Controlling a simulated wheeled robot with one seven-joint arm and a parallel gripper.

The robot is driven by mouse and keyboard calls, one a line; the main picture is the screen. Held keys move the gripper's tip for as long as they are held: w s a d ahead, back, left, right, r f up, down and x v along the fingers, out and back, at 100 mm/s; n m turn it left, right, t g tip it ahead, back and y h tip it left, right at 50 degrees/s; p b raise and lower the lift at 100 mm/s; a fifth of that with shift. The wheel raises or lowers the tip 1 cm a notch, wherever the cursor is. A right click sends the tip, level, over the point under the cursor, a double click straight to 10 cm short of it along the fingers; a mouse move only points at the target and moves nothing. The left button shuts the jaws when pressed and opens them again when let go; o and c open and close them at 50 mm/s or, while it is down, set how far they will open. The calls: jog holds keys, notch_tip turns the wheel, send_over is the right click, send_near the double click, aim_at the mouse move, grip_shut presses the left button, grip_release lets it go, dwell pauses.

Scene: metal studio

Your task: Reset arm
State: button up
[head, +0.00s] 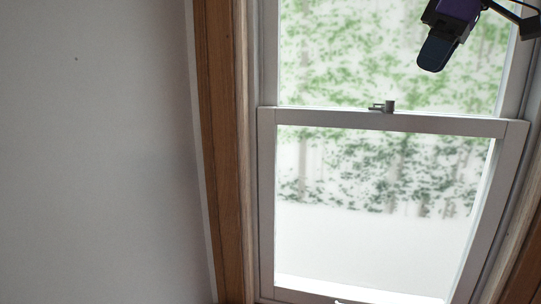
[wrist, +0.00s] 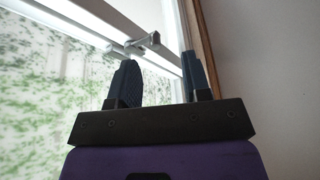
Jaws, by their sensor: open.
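My gripper shows at the top right of the head view (head: 436,52), in front of the upper window pane. Only part of it and a bit of my arm are in that view. In the wrist view my gripper (wrist: 159,82) has its two dark blue fingers apart, with nothing between them. A sash window (head: 392,124) with a pale frame stands behind the gripper. A small metal latch (head: 383,106) sits on its middle rail, and in the wrist view the latch (wrist: 143,42) is just beyond the left fingertip. I cannot tell whether they touch.
Brown wooden trim (head: 222,150) runs along the window's left side. A plain white wall (head: 95,150) fills the left of the head view. Blurred green foliage shows through the glass. No loose objects are in view.

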jog(key=s+f+m+t+h, duration=0.2)
jog(key=s+f+m, duration=0.7)
jog(key=s+f, duration=0.8)
notch_tip(320, 180, down, 4)
jog(key=shift+s+f+h, duration=0.15)
jog(key=shift+s+h, duration=0.05)
jog(key=shift+h, duration=0.4)
jog(key=shift+a, duration=0.1)
